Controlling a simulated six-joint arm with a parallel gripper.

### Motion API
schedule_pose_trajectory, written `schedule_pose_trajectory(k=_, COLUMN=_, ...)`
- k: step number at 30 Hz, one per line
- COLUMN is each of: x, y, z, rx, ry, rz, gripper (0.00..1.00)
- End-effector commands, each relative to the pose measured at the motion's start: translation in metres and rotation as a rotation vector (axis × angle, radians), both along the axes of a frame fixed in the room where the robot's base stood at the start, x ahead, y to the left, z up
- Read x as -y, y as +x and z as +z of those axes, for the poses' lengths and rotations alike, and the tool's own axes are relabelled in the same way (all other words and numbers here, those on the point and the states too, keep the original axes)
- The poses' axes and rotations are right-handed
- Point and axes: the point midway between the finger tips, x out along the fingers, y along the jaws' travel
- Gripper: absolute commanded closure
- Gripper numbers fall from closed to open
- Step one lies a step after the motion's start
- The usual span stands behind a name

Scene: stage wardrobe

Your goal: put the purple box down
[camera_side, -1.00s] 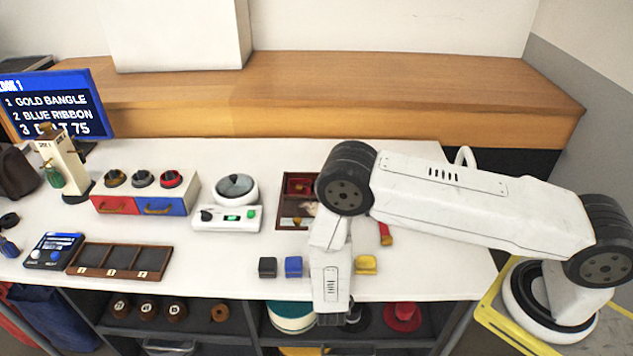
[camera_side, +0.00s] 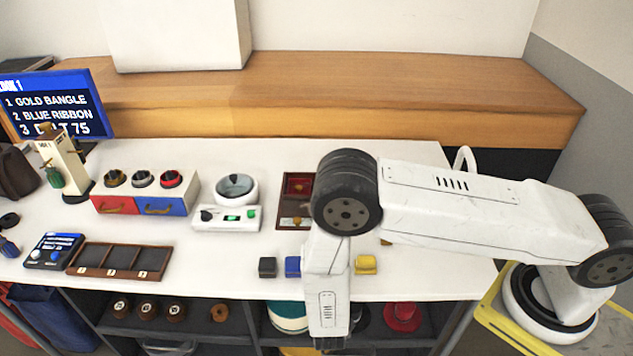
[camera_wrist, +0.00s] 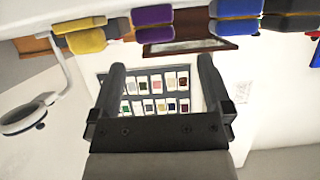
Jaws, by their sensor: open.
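The purple box (camera_wrist: 153,26) shows at the top of the wrist view, between the yellow box (camera_wrist: 85,38) and the blue box (camera_wrist: 236,20). It appears to stand in line with them at the table's edge. My gripper (camera_wrist: 161,66) is open, with nothing between its fingers. The purple box lies beyond the fingertips, apart from them. In the side view my arm hides the purple box, between the blue box (camera_side: 293,267) and the yellow box (camera_side: 366,265). My fingers cannot be made out clearly there.
A dark box (camera_side: 267,267) stands left of the blue one. A brown tray (camera_side: 297,222) lies behind the row. A swatch card (camera_wrist: 142,93) shows between my fingers in the wrist view.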

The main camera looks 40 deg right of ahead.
Motion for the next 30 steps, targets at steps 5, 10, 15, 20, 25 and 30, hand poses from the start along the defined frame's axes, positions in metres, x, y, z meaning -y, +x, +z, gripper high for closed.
schedule_pose_trajectory(k=5, x=0.000, y=0.000, z=0.000, rx=0.000, ry=0.000, rz=0.000, gripper=0.00)
schedule_pose_trajectory(k=10, x=0.000, y=0.002, z=0.001, rx=-0.002, ry=0.008, rz=0.003, gripper=0.00)
schedule_pose_trajectory(k=15, x=-0.004, y=0.012, z=0.009, rx=-0.023, ry=0.058, rz=0.025, gripper=0.00)
schedule_pose_trajectory(k=20, x=-0.009, y=0.030, z=0.025, rx=-0.072, ry=0.155, rz=0.079, gripper=0.00)
schedule_pose_trajectory(k=25, x=-0.015, y=0.050, z=0.052, rx=-0.146, ry=0.277, rz=0.170, gripper=0.00)
schedule_pose_trajectory(k=30, x=-0.015, y=0.059, z=0.083, rx=-0.228, ry=0.376, rz=0.273, gripper=0.00)
